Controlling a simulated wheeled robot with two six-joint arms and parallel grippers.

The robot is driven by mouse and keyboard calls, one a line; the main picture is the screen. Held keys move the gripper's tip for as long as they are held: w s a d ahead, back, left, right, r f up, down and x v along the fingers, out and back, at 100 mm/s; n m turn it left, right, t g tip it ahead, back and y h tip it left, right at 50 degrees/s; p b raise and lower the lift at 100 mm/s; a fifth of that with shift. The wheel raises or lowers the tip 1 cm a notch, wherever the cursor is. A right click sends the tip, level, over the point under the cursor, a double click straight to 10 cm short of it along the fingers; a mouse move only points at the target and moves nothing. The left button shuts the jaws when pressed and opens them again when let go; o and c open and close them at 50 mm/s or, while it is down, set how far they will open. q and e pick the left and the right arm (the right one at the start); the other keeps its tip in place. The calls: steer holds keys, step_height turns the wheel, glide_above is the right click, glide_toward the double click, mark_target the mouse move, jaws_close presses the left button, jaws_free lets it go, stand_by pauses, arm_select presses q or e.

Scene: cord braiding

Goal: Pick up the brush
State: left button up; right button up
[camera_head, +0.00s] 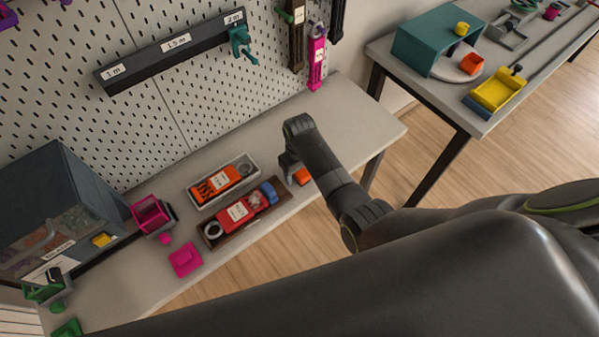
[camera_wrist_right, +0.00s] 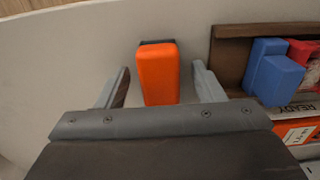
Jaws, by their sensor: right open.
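An orange block with a dark far end, which looks like the brush (camera_wrist_right: 158,78), lies on the grey bench in the right wrist view. In the head view (camera_head: 302,176) it shows only partly, beside my right gripper. My right gripper (camera_head: 290,168) is open; in the right wrist view its two fingers (camera_wrist_right: 160,82) stand on either side of the orange block, with a visible gap on each side. I cannot tell how high the fingertips are above the bench. My left gripper is not in view.
A brown tray (camera_head: 267,213) with red, blue and white items lies left of the right gripper. A grey tray (camera_head: 197,206) with orange items lies behind it. A pegboard (camera_head: 150,130) backs the bench. The bench's right end (camera_head: 370,122) is clear.

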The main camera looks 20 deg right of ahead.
steer(key=c, duration=1.1)
steer(key=shift+r, duration=0.1)
